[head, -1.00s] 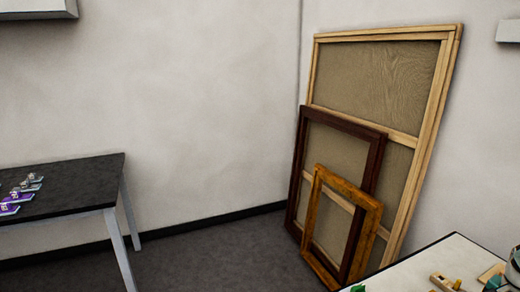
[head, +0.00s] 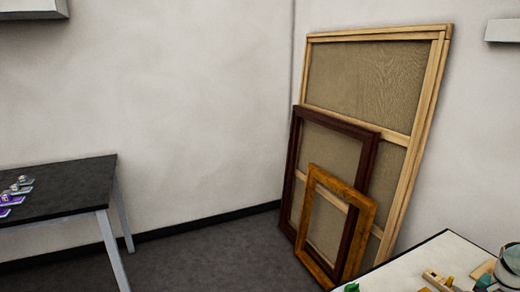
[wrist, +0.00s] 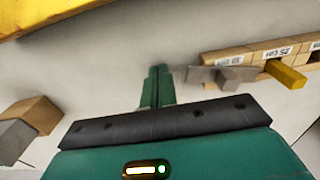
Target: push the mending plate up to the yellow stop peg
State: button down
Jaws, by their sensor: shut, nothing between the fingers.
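My gripper (wrist: 157,86) is in the middle of the wrist view, its two green fingers shut together with nothing between them. The yellow stop peg (wrist: 286,74) sticks out of a wooden rail at the right, by a "25 cm" label. A thin dark grey piece (wrist: 202,74), which looks like the mending plate, lies by the rail's left end, to the right of my fingertips and apart from them. A lighter grey block or peg (wrist: 238,79) adjoins it, by the "30 cm" label. The grey piece's full outline is unclear.
The wooden rail (wrist: 232,55) lies on a pale worktop (wrist: 170,35). A wooden block (wrist: 36,114) with a grey part is at lower left. A yellow object crosses the upper left. In the head view, frames (head: 366,210) lean in the corner and a dark table (head: 70,188) stands left.

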jog(key=shift+w+a, duration=0.2)
jog(key=shift+w, duration=0.45)
jog(key=shift+w+a, duration=0.15)
jog(key=shift+w, duration=0.45)
jog(key=shift+s+d+r, duration=0.1)
jog(key=shift+s, duration=0.3)
notch_tip(320, 180, up, 9)
dwell(1.0)
